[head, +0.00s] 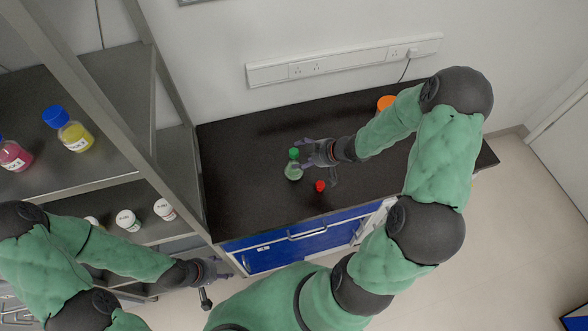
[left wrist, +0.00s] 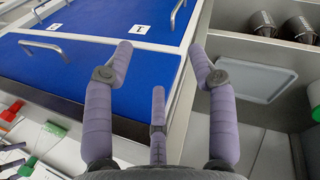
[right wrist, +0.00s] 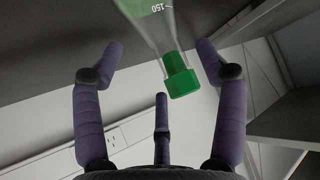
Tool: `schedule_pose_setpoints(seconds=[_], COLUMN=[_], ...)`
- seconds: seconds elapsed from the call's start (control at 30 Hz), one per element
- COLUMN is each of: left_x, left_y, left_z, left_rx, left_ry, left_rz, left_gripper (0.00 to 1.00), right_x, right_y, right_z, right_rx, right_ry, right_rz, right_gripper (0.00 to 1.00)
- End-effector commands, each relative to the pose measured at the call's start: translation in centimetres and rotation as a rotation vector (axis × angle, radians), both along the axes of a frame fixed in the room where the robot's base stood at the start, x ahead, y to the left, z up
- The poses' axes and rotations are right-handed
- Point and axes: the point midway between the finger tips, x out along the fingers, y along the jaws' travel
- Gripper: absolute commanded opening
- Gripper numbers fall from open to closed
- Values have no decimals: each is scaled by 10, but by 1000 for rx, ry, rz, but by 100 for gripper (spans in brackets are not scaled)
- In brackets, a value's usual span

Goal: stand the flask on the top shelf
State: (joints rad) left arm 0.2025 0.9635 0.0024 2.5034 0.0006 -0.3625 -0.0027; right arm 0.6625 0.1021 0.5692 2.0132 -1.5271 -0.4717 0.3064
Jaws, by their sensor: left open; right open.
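The flask (head: 294,172) is clear with green contents and a green cap. It stands on the dark counter in the head view. My right gripper (head: 308,153) is open just to its right. In the right wrist view the flask (right wrist: 152,22) and its cap (right wrist: 178,78) show between the spread fingers, with no clear contact. The upper shelf (head: 30,95) of the metal rack is at the left. My left gripper (head: 218,270) is open and empty low in front of the rack; the left wrist view shows its spread fingers (left wrist: 160,52) before blue drawers.
A yellow bottle (head: 75,136) and a pink bottle (head: 14,156) stand on the upper shelf. White-capped jars (head: 128,220) stand on the lower shelf. A small red object (head: 320,186) is on the counter (head: 240,150) near the flask. An orange object (head: 386,102) is at the back.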

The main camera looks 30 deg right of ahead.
Motion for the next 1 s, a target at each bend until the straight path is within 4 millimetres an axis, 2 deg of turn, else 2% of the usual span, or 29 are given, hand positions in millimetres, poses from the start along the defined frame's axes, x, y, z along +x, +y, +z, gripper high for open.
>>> schedule_pose_setpoints(seconds=[0.03, 0.2, 0.5, 0.57, 0.77, 1.0], left_x=[0, 0, 0, 0, 0, 0], left_y=[0, 0, 0, 0, 0, 0], left_z=[-8, -13, -13, -13, -13, -13], left_rx=[0, 0, 0, 0, 0, 0], left_ry=[0, 0, 0, 0, 0, 0], left_rz=[0, 0, 0, 0, 0, 0], left_gripper=[57, 57, 57, 57, 57, 57], right_x=[4, 15, 18, 18, 17, 17], right_y=[6, 12, 13, 13, 13, 13], right_z=[-9, -21, -22, -22, -22, -22], right_rx=[0, 0, -1, -1, -1, 0], right_ry=[0, 0, 0, 0, 1, 1], right_rz=[3, 1, -1, -1, -1, -1], right_gripper=[73, 73, 73, 59, 2, 0])
